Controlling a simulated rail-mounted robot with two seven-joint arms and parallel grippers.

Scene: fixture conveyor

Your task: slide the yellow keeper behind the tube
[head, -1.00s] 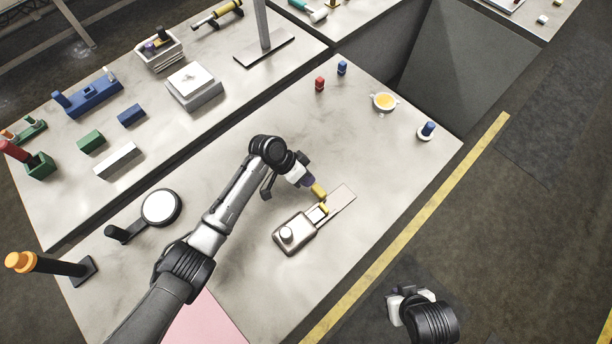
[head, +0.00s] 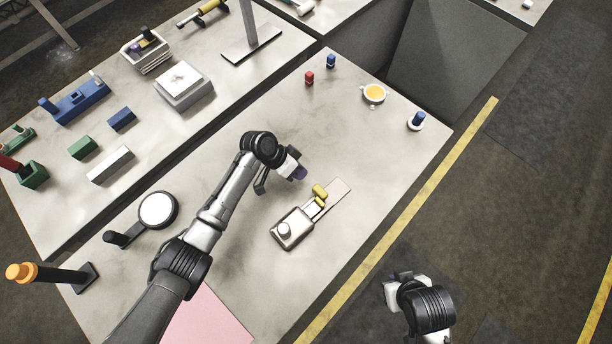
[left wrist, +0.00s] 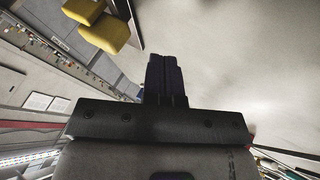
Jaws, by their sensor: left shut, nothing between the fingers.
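A metal fixture (head: 284,236) with a round knob lies on the near table, and a flat plate (head: 338,192) extends from it to the upper right. Two yellow pieces sit at the fixture's plate end: an upper one (head: 320,190) and a lower one (head: 319,203). I cannot tell which is the keeper or make out the tube. My left gripper (head: 300,173) is shut and empty, up and left of the yellow pieces and apart from them. In the left wrist view its dark fingers (left wrist: 166,75) are together, with the yellow pieces (left wrist: 107,34) at upper left. My right gripper (head: 390,291) hangs beyond the table edge; its fingertips are unclear.
A round white-topped disc (head: 158,210) and an orange-topped post (head: 55,268) stand at left. Red (head: 309,78) and blue (head: 331,62) pegs, a cup (head: 374,93) and a blue-topped piece (head: 417,121) stand at the far end. The table between is clear.

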